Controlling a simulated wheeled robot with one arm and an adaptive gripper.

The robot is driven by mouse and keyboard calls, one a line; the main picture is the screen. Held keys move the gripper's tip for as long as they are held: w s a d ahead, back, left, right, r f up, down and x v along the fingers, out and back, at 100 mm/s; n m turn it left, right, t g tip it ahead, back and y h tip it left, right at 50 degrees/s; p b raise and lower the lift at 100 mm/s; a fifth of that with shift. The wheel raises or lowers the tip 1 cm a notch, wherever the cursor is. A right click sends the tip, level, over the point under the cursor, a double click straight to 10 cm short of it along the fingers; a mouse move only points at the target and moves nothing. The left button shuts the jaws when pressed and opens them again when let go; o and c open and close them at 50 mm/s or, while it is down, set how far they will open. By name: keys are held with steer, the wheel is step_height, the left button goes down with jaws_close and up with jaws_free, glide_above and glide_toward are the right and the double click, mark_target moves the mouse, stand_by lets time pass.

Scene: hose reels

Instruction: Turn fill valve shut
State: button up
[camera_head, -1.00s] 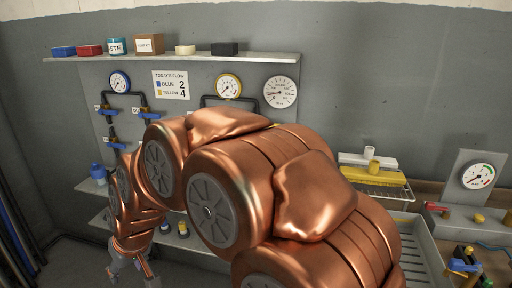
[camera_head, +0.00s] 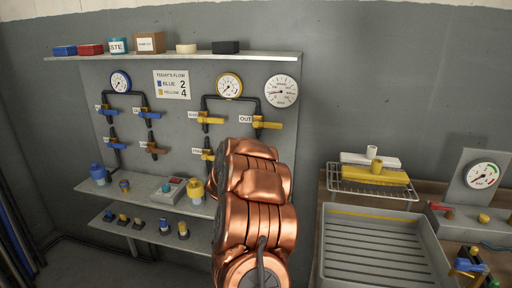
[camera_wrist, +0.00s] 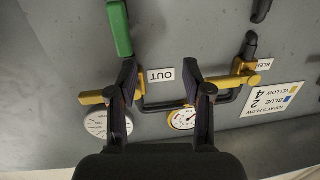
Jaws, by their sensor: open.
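I cannot read which valve is labelled fill. In the head view, yellow-handled valves sit on the wall panel: the bleed valve (camera_head: 210,120), the OUT valve (camera_head: 267,123) and a lower one (camera_head: 207,155) partly behind my arm. In the wrist view, upside down, my gripper (camera_wrist: 159,72) is open and empty, its fingers either side of the OUT label (camera_wrist: 161,75). The OUT valve's yellow handle (camera_wrist: 92,98) is beside the left finger, the bleed valve's handle (camera_wrist: 240,79) by the right one. A green handle (camera_wrist: 119,28) stands beyond the left fingertip. My gripper is hidden in the head view.
Blue-handled valves (camera_head: 140,115) and a brown-handled one (camera_head: 155,150) are on the left. A shelf (camera_head: 160,190) with bottles juts out below. A grey tray (camera_head: 375,245) and wire rack (camera_head: 375,187) stand right. Black pipes run close to my fingers.

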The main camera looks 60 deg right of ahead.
steer(key=shift+m+g+h, duration=0.4)
steer(key=shift+g+h, duration=0.4)
steer(key=shift+s+d+f+p, duration=0.15)
steer(key=shift+d+p, duration=0.3)
steer(key=shift+d, duration=2.25)
steer(key=shift+s+d+f+p, duration=0.15)
steer(key=shift+d+p, duration=0.25)
steer(key=shift+d, duration=2.25)
steer(key=shift+r, duration=0.1)
steer(key=shift+c, duration=0.4)
jaws_close()
